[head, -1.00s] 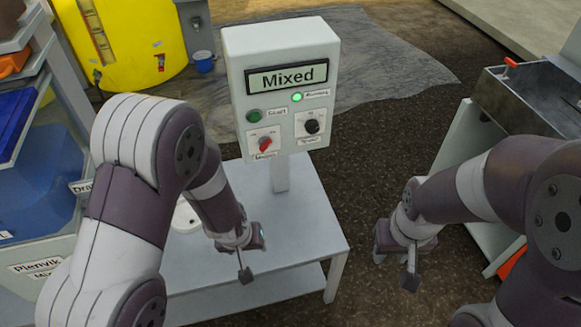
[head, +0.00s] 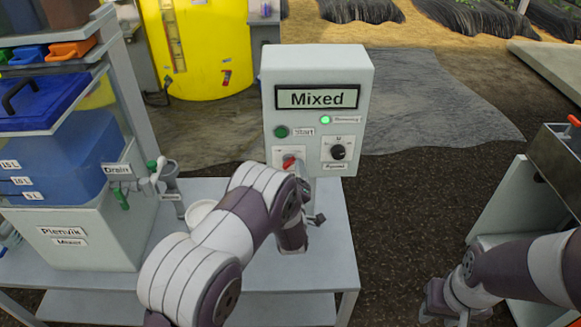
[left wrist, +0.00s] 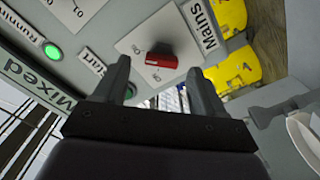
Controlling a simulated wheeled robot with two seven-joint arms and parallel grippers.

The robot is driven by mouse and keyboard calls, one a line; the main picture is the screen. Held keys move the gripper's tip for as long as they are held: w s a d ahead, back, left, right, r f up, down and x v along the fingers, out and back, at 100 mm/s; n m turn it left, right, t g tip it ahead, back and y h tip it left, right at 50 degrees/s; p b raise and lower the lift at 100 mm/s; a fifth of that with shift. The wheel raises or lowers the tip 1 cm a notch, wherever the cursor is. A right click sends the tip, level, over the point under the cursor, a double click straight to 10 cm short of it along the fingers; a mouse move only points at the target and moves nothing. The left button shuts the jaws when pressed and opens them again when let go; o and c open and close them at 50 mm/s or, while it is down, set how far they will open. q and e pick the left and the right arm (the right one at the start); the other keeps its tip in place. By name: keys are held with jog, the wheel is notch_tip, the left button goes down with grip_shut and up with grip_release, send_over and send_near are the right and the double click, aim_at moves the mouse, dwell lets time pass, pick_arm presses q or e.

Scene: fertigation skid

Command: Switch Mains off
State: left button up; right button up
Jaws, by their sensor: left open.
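The grey control box (head: 318,105) stands on a post at the table, with a display reading "Mixed". Its red Mains knob (head: 289,161) is at the lower left of the front, partly covered by my left arm. In the left wrist view the red knob (left wrist: 161,61) sits on a white plate beside the "Mains" label (left wrist: 202,25). My left gripper (left wrist: 157,72) is open, its two fingers pointing toward the knob, apart from it. In the head view my left gripper (head: 312,222) is just below the box. My right gripper (head: 452,312) is low at the right, its fingers unclear.
A green Start button (head: 281,132), a lit green Running lamp (head: 325,119) and a black Speed knob (head: 338,152) share the panel. The Plenvik mixer (head: 75,235) stands left on the table (head: 320,268). A metal trough (head: 560,155) is at the right.

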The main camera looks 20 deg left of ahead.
aim_at(289, 162)
pick_arm(q)
jog(key=x, duration=0.2)
jog(key=shift+w+a+f, duration=0.1)
jog(key=shift+w+a, duration=0.15)
jog(key=shift+d, duration=0.1)
jog(key=c, duration=1.1)
jog(key=shift+o, duration=0.2)
